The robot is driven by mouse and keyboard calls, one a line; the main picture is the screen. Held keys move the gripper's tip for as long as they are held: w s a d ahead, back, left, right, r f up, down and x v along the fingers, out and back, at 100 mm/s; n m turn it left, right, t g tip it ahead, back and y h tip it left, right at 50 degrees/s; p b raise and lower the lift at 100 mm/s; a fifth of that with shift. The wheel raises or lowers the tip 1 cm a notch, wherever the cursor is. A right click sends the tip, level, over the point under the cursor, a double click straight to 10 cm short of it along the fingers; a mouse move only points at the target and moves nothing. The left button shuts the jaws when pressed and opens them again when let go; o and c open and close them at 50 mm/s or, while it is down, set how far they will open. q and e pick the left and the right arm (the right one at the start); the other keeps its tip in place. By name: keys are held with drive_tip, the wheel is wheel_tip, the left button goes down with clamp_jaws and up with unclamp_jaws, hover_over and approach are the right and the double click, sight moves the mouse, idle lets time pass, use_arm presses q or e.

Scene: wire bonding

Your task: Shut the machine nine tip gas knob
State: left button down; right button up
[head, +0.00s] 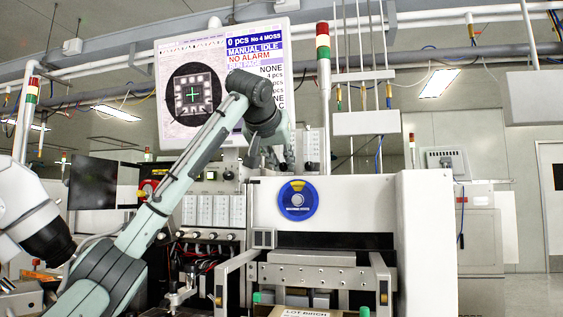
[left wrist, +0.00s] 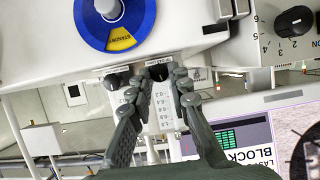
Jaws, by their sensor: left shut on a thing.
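Two small black knobs sit side by side on white scaled flow meters below the blue round dial in the left wrist view. The right-hand knob (left wrist: 158,72) is between the fingertips of my left gripper (left wrist: 160,75), which is shut on it. The other knob (left wrist: 118,81) lies just outside the left finger, very close to it. The small labels by the knobs are too small to read. In the head view my left gripper (head: 287,152) is beside the flow meters (head: 311,148), left of the signal tower's pole. My right gripper is not in view.
The monitor (head: 190,90) stands behind my left arm. The blue dial (head: 298,200) is on the machine's white front. A larger black knob (left wrist: 295,21) with a numbered scale is at the wrist view's upper right. A signal tower (head: 323,50) rises close to the flow meters.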

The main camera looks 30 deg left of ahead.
use_arm(q)
drive_tip(key=shift+d+m+g+y, duration=0.15)
drive_tip(key=shift+m+g+y, duration=0.15)
drive_tip(key=shift+m+y, duration=0.65)
drive_tip(key=c, duration=1.4)
unclamp_jaws()
drive_tip(key=v, duration=1.2)
drive_tip(key=shift+f, duration=0.1)
drive_tip(key=shift+f, duration=0.1)
